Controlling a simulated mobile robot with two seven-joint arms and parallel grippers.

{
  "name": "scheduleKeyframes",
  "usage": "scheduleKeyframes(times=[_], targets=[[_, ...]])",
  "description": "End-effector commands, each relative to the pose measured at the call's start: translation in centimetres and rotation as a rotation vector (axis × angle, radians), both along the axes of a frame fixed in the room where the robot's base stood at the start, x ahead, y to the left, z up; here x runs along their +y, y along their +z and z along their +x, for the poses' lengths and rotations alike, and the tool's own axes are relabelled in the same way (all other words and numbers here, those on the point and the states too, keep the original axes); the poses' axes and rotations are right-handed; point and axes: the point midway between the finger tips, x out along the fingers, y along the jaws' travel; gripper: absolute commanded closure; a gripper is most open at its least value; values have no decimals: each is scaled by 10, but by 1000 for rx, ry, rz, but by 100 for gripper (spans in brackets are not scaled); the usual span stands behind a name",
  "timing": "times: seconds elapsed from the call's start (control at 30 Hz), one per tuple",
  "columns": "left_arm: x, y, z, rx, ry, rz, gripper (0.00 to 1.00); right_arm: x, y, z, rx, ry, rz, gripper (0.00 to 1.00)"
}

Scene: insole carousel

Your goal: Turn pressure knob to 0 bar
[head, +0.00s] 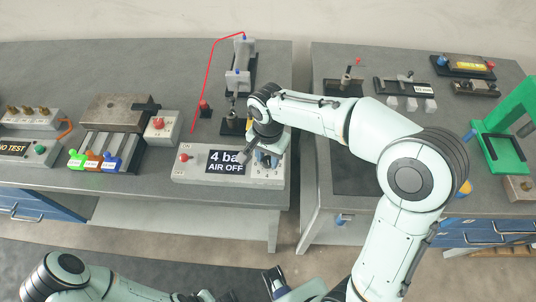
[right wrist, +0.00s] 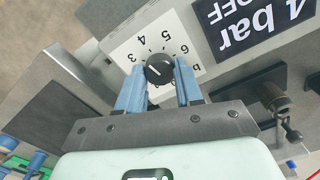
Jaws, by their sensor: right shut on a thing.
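The pressure knob (right wrist: 159,69) is black and round with a white pointer line. It sits on a white dial plate (right wrist: 128,52) with printed numbers, 3 to 6 among them. My right gripper (right wrist: 160,88) has its two blue fingers on either side of the knob and is shut on it. In the head view my right gripper (head: 266,160) is over the right part of the grey control box (head: 195,173), hiding the knob. The box's display (head: 226,162) reads "4 bar AIR OFF". My left gripper (head: 274,282) is low at the bottom edge, its jaws unclear.
A red button (head: 184,157) is on the box's left side. A fixture with green, orange and blue blocks (head: 95,160) stands to the left. A red line (head: 209,75) rises behind the box. A green frame (head: 500,130) is on the right table.

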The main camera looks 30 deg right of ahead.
Motion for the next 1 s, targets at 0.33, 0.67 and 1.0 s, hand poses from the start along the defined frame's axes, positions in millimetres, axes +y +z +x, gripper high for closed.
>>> scheduleKeyframes(times=[0.33,0.67,1.0], targets=[[0,7,3,-3,0,0,100,0,2,1,-1,321,1,95],[0,14,6,-7,0,0,100,1,2,1,-2,635,1,95],[0,21,9,-10,0,0,100,0,2,1,-3,957,-1,95]])
